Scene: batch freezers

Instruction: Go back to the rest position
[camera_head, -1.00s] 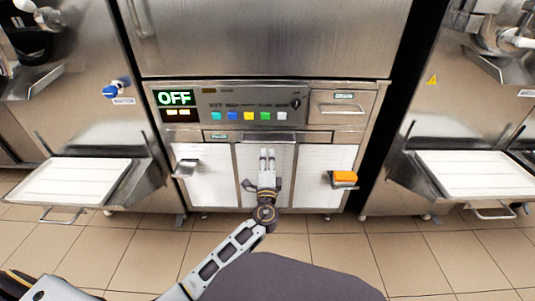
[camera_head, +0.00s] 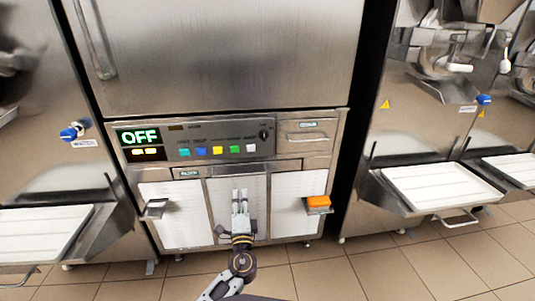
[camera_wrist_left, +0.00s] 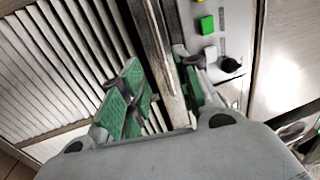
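My left gripper (camera_head: 240,193) points up in front of the middle of the freezer's lower front panel (camera_head: 286,205). It shows from behind in the head view, below the row of coloured buttons. In the left wrist view its two green-padded fingers (camera_wrist_left: 162,95) stand apart with nothing held between them. A metal edge of the machine shows behind the gap. I cannot tell whether the fingers touch the machine. My right gripper is in neither view.
The control panel (camera_head: 210,139) shows "OFF" on its display (camera_head: 139,137). An orange block (camera_head: 318,201) sits at the lower right of the machine front. White trays jut out at the left (camera_head: 40,232) and right (camera_head: 438,187). Tiled floor (camera_head: 400,265) is open at the lower right.

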